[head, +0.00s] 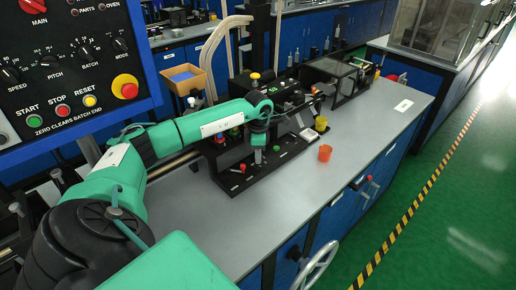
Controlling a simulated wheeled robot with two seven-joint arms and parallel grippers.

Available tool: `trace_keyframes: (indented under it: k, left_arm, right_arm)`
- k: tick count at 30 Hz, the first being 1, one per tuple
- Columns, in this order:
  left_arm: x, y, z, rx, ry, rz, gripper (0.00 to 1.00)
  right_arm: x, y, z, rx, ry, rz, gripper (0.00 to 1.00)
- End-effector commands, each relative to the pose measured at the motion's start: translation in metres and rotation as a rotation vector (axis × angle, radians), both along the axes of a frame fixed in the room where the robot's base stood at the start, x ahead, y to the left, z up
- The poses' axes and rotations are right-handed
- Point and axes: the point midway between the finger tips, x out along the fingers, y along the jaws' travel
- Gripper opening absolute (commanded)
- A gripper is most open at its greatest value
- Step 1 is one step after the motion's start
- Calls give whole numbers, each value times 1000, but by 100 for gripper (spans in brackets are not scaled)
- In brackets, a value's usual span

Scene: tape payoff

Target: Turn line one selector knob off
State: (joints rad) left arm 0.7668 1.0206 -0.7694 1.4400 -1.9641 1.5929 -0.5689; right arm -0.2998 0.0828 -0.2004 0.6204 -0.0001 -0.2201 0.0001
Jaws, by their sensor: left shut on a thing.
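My left arm reaches in from the left over the grey bench (315,180). My left gripper (258,155) points down at a black fixture (230,182) on the bench. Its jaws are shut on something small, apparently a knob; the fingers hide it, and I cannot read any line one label. A control panel (75,65) at the upper left carries black knobs marked speed, pitch, batch and mode, and a red main knob (33,5). My right gripper is not in view.
An orange cup (325,153) stands on the bench right of the fixture, with a yellow cup (321,124) behind it. A black-framed machine (335,80) stands further back. A handwheel (316,265) sticks out at the bench front. The right half of the bench top is mostly clear.

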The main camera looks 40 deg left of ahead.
Motion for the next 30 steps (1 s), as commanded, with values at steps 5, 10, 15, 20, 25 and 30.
trace_keyframes:
  k: [5,10,15,20,25,30]
  left_arm:
    - [0,-1,-1,-2,-2,-48,6]
    - [1,-1,0,-2,-2,-65,6]
    - [1,-1,0,-2,-2,-67,6]
    - [1,-1,0,-2,-2,-67,6]
    - [0,-1,0,-1,-1,-66,50]
    - [0,-1,0,-1,-1,-65,50]
  right_arm:
    - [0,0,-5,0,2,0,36]
    - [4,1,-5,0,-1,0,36]
    - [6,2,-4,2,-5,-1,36]
    - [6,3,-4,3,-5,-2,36]
    - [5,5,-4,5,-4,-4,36]
    - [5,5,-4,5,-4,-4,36]
